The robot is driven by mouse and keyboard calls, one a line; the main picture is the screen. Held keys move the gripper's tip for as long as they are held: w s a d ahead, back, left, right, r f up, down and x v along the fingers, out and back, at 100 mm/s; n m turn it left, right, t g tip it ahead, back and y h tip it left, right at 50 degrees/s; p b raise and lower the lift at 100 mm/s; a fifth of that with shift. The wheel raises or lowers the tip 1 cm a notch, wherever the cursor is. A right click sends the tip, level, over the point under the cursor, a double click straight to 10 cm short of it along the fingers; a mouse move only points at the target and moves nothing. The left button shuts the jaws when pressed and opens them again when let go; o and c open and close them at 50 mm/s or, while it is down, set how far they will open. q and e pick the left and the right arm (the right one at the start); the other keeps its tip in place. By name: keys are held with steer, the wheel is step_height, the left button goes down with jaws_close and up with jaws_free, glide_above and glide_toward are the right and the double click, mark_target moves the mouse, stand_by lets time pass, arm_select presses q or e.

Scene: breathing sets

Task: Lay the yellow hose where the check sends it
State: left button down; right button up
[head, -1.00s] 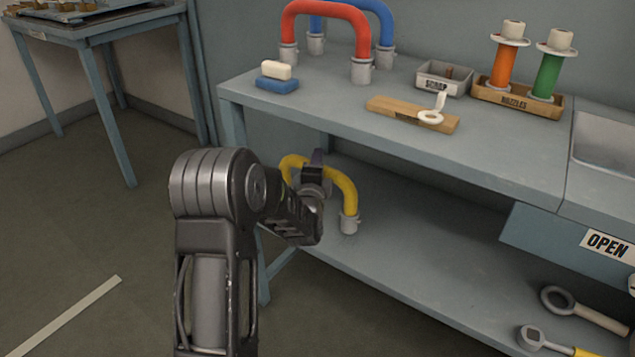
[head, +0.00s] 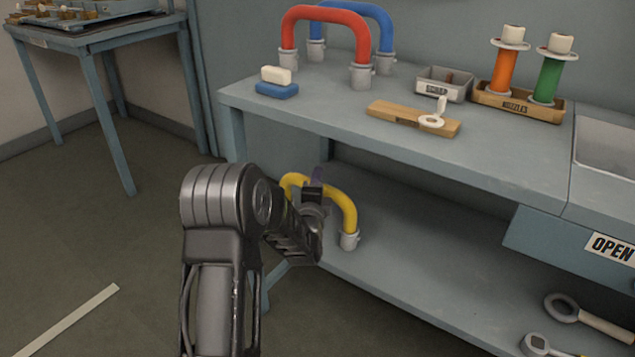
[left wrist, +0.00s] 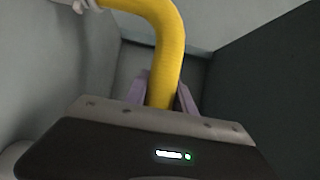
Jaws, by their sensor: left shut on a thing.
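The yellow hose (head: 344,205) is a bent tube with grey end fittings, at the left end of the bench's lower shelf (head: 430,270). My left gripper (head: 315,180) is shut on the hose near the top of its bend. In the left wrist view the yellow hose (left wrist: 165,50) runs between the two purple-tinted fingers (left wrist: 160,95). One grey fitting shows at the upper left there. The hose's far end is partly hidden behind my arm in the head view, and whether it touches the shelf is unclear. My right gripper is not in view.
On the bench top stand a red hose (head: 325,14), a blue hose (head: 384,25), a sponge block (head: 277,89), a wooden board (head: 395,112) with a white ring, a small scrap tray (head: 443,88) and a nozzles rack (head: 515,105). An OPEN sign (head: 610,247) hangs right.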

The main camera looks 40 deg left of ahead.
arm_select(q)
steer(key=c, duration=1.1)
jaws_free()
steer(key=shift+f, duration=0.1)
steer(key=shift+o, duration=0.2)
steer(key=p+v, duration=0.2)
steer(key=v, duration=1)
steer(key=shift+p, duration=0.3)
